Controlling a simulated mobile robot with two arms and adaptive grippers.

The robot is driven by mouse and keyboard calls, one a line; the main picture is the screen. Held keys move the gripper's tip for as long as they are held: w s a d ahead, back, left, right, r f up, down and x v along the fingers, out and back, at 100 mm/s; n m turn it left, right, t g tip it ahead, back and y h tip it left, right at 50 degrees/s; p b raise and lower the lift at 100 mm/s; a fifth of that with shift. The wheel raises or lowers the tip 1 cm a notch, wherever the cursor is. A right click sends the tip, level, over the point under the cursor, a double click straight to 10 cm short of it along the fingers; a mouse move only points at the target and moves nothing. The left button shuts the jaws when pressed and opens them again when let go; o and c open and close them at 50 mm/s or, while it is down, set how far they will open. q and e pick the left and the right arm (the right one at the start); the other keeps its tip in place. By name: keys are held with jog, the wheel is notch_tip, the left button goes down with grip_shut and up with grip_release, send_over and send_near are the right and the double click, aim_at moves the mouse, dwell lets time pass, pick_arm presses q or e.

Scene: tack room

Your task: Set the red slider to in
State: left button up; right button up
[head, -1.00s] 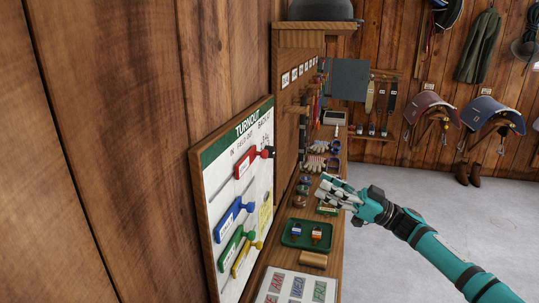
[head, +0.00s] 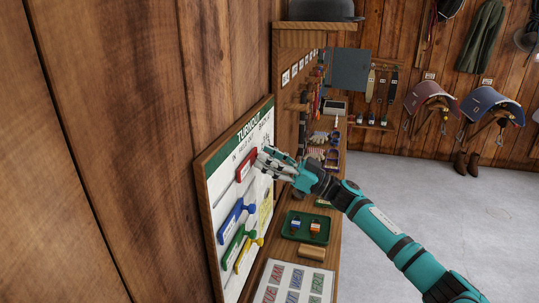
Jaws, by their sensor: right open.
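The turnout board (head: 209,165) hangs on the wooden wall at the left, with column headings along its top. The red slider (head: 246,165) is the uppermost one on it, toward the right part of its slot. My right gripper (head: 262,161) is open beside the right end of the red slider and hides its knob. I cannot tell whether the fingers touch it. The blue slider (head: 231,220), green slider (head: 233,246) and yellow slider (head: 245,256) sit below. My left gripper is not in view.
A shelf below the board holds a green tray (head: 288,237) with two small items, a wooden block (head: 312,253) and a sheet of day cards (head: 270,276). Gloves and small items lie farther back. Saddles (head: 491,103) hang on the far wall. The floor at right is clear.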

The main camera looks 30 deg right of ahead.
grip_shut()
dwell(0.3)
